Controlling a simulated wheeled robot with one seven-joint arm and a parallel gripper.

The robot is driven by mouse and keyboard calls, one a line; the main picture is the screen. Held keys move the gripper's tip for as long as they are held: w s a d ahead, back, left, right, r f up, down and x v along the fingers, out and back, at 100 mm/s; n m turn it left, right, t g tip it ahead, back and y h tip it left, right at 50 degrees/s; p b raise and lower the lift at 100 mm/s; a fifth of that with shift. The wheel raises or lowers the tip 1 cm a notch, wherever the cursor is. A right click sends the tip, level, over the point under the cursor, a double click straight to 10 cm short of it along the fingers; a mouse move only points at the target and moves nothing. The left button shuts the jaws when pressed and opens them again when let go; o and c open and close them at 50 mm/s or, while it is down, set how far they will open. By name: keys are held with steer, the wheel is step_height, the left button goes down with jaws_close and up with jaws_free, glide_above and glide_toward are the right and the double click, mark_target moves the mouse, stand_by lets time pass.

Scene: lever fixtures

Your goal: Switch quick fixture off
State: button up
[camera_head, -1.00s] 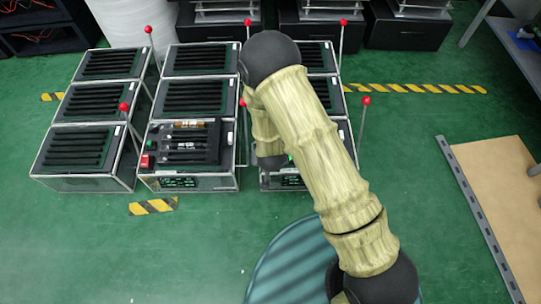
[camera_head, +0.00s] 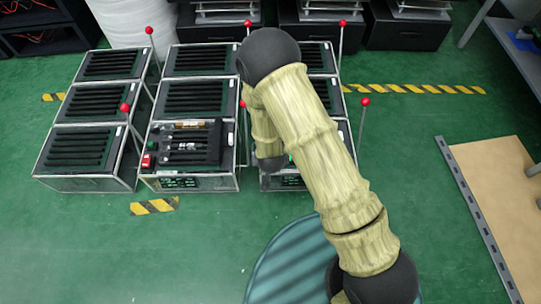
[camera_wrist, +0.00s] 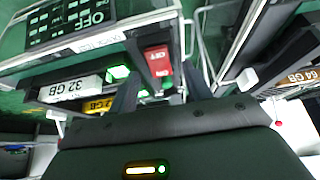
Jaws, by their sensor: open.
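In the wrist view, a red rocker switch (camera_wrist: 158,64) marked ON and OFF sits on a fixture, with green lights around it. My gripper (camera_wrist: 161,78) is open, with one dark finger at each side of the switch; I cannot tell whether they touch it. A display panel (camera_wrist: 70,18) at the upper left reads OFF. My arm hides my gripper there and covers much of the right column of fixtures.
Several fixtures stand in rows, with thin red-knobbed levers (camera_head: 363,130) rising beside them. In the wrist view, a 32 GB label (camera_wrist: 70,88) and a 64 GB label (camera_wrist: 300,76) flank the gripper. Green floor is clear in front; a tan board (camera_head: 500,190) lies right.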

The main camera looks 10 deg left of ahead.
steer(key=p+v, duration=0.7)
steer(key=v, duration=0.8)
steer(key=shift+r, duration=0.2)
steer(key=shift+s, duration=0.15)
steer(key=w+d+r+m+g+p, duration=0.1)
steer(key=w+d+r+p, duration=0.15)
steer(key=d+r, duration=0.4)
steer(key=w+d+r+m+g+p, duration=0.1)
steer(key=w+d+r+p, duration=0.15)
steer(key=r, duration=0.75)
steer(key=s+d+r+g+h+p, duration=0.1)
steer(key=s+d+r+p, duration=0.3)
steer(key=d+r, duration=1.1)
steer(key=w+p+v, duration=0.2)
steer(key=p+v, duration=1)
steer(key=w+r+p+v, duration=0.1)
steer(key=w+p+v, duration=0.2)
steer(key=p+v, duration=0.8)
steer(key=w+a+r+p+v, duration=0.1)
steer(key=w+p+v, duration=0.2)
steer(key=p+v, duration=0.9)
steer(key=shift+a+r+m+p, duration=0.3)
steer(key=shift+m+p, duration=0.1)
steer(key=shift+p, duration=0.65)
steer(key=shift+s, duration=0.1)
